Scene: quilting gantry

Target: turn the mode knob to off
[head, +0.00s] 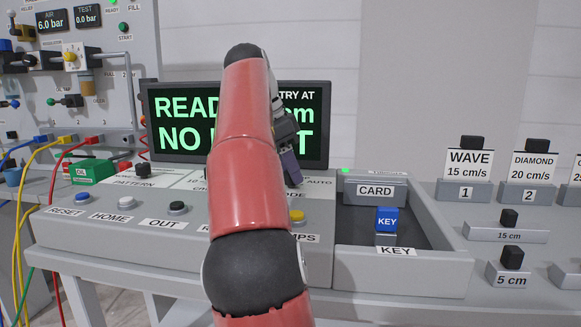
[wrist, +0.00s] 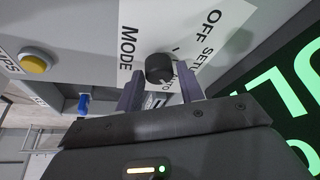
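The mode knob (wrist: 159,68) is a small black round knob on a white plate with MODE and OFF lettering in the wrist view. Its pointer direction is too small to tell. My gripper (wrist: 163,84) is open, with one finger on each side of the knob in the picture and gaps showing between. I cannot tell how far the fingertips reach down around it. In the head view my gripper (head: 291,172) is above the back of the console, pointing down, and my red arm hides the knob.
A yellow button (wrist: 36,63) sits left of the knob in the wrist view. The dark screen (head: 180,120) with green text stands close behind the console (head: 110,235). A tray with a blue key (head: 387,222) and a CARD block (head: 376,190) lie to the right.

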